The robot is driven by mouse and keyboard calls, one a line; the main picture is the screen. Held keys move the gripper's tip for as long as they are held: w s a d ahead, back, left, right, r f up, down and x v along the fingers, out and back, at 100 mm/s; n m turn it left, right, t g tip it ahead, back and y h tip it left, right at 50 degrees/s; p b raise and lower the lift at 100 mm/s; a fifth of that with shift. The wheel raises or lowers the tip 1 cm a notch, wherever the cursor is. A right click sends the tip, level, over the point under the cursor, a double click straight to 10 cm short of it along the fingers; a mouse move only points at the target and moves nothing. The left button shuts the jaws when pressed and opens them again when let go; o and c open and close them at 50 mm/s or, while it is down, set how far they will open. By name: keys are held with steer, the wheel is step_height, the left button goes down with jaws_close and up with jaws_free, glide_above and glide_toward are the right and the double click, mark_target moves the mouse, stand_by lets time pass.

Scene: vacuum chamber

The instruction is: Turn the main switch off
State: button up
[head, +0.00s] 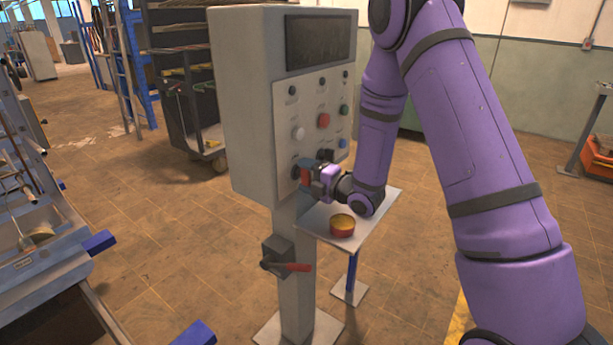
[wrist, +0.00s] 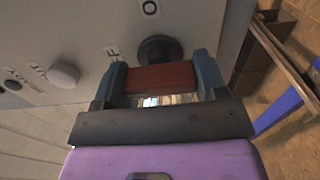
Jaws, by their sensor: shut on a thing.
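The grey control cabinet (head: 245,100) stands on a post, with a light panel of knobs and buttons. At the panel's lower left, my gripper (head: 310,183) is shut on a red switch handle (wrist: 160,78). In the wrist view, my gripper (wrist: 158,88) has one finger on each side of this handle. A dark round base (wrist: 160,48) shows just beyond it, with an "O" mark and a partly hidden label nearby. The handle lies crosswise between the fingers in that view. My arm and gripper cover part of the panel's lower area in the head view.
A dark box with a red lever (head: 291,267) is on the post below. A dark shelf cart (head: 190,90) stands behind left, and a blue-framed machine (head: 35,235) at left.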

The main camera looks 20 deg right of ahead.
steer(key=shift+f, duration=0.1)
steer(key=o, duration=0.9)
steer(key=shift+o, duration=0.2)
steer(key=v, duration=1.1)
steer(key=shift+w, duration=0.1)
